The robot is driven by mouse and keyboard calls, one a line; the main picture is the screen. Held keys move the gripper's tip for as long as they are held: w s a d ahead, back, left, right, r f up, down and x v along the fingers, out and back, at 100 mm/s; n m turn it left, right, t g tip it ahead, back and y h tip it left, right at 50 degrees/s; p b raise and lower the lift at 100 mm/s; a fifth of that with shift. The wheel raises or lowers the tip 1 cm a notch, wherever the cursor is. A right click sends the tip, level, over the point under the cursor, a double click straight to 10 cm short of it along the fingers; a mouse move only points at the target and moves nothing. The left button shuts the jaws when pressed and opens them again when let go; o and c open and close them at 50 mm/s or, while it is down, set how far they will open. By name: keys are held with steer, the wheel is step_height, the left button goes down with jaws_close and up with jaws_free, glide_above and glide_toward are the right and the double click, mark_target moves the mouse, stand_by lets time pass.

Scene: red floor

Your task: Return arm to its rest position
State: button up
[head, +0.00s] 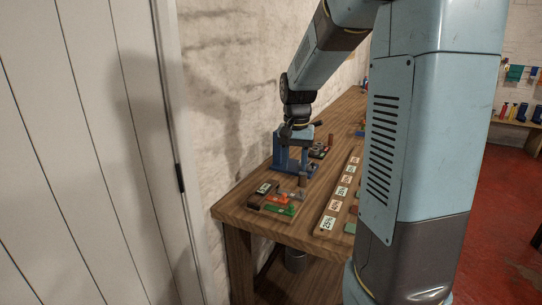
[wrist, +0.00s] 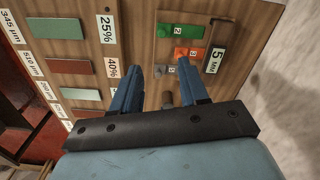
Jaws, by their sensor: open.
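My arm reaches out over the wooden workbench (head: 228,212) in the head view. My gripper (head: 292,168) points down at the bench, close above its top near the wall. The wrist view shows its two blue fingers (wrist: 160,65) spread apart with nothing clamped between them. A small dark cylinder (wrist: 167,98) shows between the fingers, lower down; whether it touches them I cannot tell. Beyond the fingertips is a board with a "5 MM" label (wrist: 215,61), a green piece (wrist: 193,31), an orange piece (wrist: 187,54) and a grey piece (wrist: 172,71).
A long sample board with percentage labels (head: 333,205) lies along the bench, beside my arm. The rough wall runs close behind the bench. A pale panelled door (head: 130,150) stands at the left. Red floor (head: 500,220) is open at the right, with another bench (head: 515,123) farther back.

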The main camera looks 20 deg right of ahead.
steer(key=s+a+r+n+t, duration=0.2)
steer(key=s+r+n, duration=0.1)
steer(key=s, duration=0.7)
steer(key=s+a+r+n+t, duration=0.3)
steer(key=s+r, duration=0.3)
steer(key=s, duration=0.5)
steer(key=shift+s+a+t, duration=0.3)
steer(key=shift+a, duration=0.05)
